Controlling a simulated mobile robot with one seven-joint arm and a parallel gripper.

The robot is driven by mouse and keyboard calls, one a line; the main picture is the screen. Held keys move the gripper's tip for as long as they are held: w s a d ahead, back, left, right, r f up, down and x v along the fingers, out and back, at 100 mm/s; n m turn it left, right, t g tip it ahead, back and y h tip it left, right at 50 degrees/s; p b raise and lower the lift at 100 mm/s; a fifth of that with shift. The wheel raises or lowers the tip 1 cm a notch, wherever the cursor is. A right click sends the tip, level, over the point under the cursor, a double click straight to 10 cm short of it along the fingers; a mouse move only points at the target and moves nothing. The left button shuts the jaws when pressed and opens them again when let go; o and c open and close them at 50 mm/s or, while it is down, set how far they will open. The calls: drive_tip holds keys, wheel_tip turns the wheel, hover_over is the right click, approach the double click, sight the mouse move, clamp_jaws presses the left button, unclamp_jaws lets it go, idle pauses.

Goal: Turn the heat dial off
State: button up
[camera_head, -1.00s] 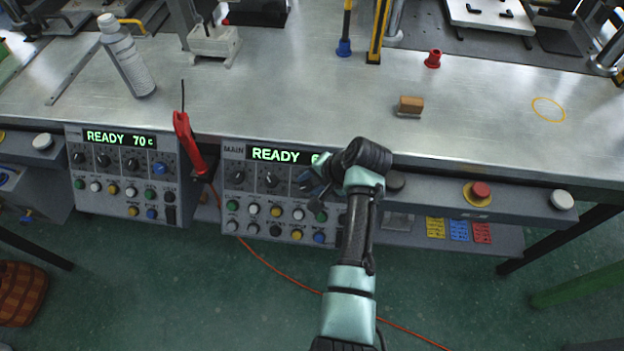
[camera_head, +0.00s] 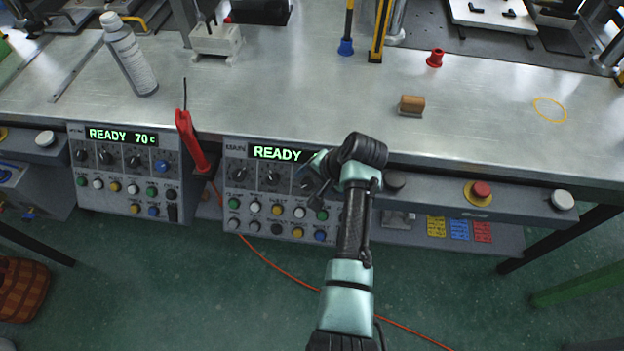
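Two control panels hang under the bench front. The left panel (camera_head: 90,185) reads READY 70 C and has a row of black dials and one blue dial (camera_head: 161,166). The main panel (camera_head: 240,152) reads READY, with the rest of its display hidden behind my arm. Its visible black dials include a left one (camera_head: 238,174) and a middle one (camera_head: 271,178). My gripper (camera_head: 314,183) is at the right part of the main panel, over the dials there. My wrist hides the panel's right end. Which dial is the heat dial, and whether my fingers touch one, I cannot tell.
The metal bench (camera_head: 300,95) holds a white bottle (camera_head: 128,55), a wooden block (camera_head: 411,105) and a red cap (camera_head: 435,58). A red-handled tool (camera_head: 190,140) hangs between the panels. A red button (camera_head: 480,190) is on the right. An orange cable (camera_head: 280,272) crosses the floor.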

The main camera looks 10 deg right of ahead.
drive_tip(key=shift+r, duration=0.1)
drive_tip(key=p+v, duration=0.1)
drive_tip(key=v, duration=1.1)
drive_tip(key=shift+r, duration=0.35)
drive_tip(key=shift+s+d, duration=0.15)
drive_tip(key=w+a+r+n+t+h+p, duration=0.1)
drive_tip(key=w+r+t, duration=0.25)
drive_tip(key=r, duration=0.75)
drive_tip(key=w+a+r+n+t+h+p, duration=0.15)
drive_tip(key=r+t, duration=0.25)
drive_tip(key=r, duration=0.6)
drive_tip(key=w+r+n+t+h, duration=0.1)
drive_tip(key=w+r+n+t, duration=0.2)
drive_tip(key=r, duration=0.8)
drive_tip(key=s+a+r+n+t, duration=0.1)
drive_tip(key=s+r+t, duration=0.3)
drive_tip(key=r, duration=0.5)
drive_tip(key=s+a+r+n+t+p, duration=0.1)
drive_tip(key=s+a+r+t, duration=0.2)
drive_tip(key=s+r, duration=0.5)
drive_tip(key=s+a+r+n+t, duration=0.1)
drive_tip(key=s+r+t, duration=0.4)
drive_tip(key=r, duration=0.6)
drive_tip(key=shift+s+a+r+t+p, duration=0.3)
drive_tip(key=shift+s+a+t+p, duration=0.1)
drive_tip(key=shift+s+a, duration=0.45)
drive_tip(key=shift+w, duration=0.1)
